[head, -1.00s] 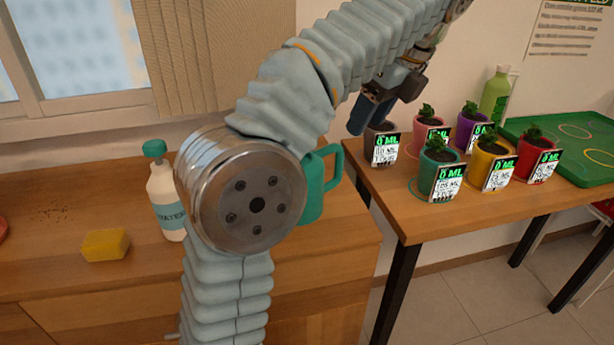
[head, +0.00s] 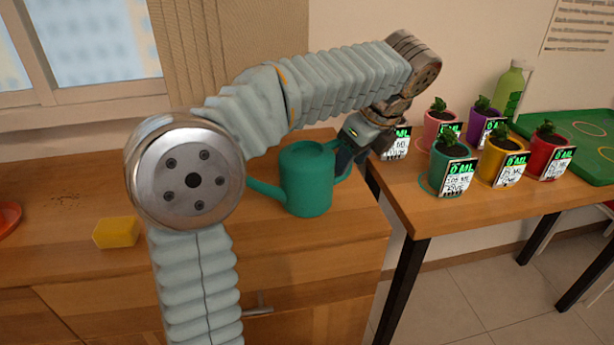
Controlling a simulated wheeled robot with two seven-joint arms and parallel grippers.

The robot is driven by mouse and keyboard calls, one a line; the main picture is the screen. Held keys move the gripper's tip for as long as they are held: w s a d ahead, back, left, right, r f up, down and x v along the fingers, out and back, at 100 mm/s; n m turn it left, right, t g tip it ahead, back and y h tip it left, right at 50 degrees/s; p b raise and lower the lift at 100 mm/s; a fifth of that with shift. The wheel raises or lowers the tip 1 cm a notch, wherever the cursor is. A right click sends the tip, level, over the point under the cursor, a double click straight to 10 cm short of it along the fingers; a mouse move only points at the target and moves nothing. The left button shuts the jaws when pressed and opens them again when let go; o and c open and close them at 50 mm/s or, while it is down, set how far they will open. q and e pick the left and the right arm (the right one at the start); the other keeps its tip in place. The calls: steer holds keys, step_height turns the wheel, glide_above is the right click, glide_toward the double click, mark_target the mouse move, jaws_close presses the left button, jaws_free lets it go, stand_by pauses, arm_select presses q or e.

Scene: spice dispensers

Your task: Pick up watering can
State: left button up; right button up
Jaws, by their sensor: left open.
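The green watering can (head: 306,182) stands upright on the wooden cabinet top, with its spout to the left and its handle to the right. My left arm arches over it from the left. My left gripper (head: 347,158) is open at the can's right side, its fingers pointing down at the handle. The fingers overlap the handle in the picture, and I cannot tell whether they are around it or touching it. Part of the handle is hidden behind them. My right gripper is not in view.
A yellow sponge (head: 116,232) lies at the left of the cabinet top (head: 50,262). Several potted plants with labels, such as the yellow pot (head: 490,160), stand on the right table (head: 408,205), beside a green tray (head: 568,138) and a green bottle (head: 509,90).

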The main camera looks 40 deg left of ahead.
arm_select(q)
steer(key=shift+f, duration=0.1)
steer(key=shift+c, duration=0.3)
jaws_close()
stand_by(0.4)
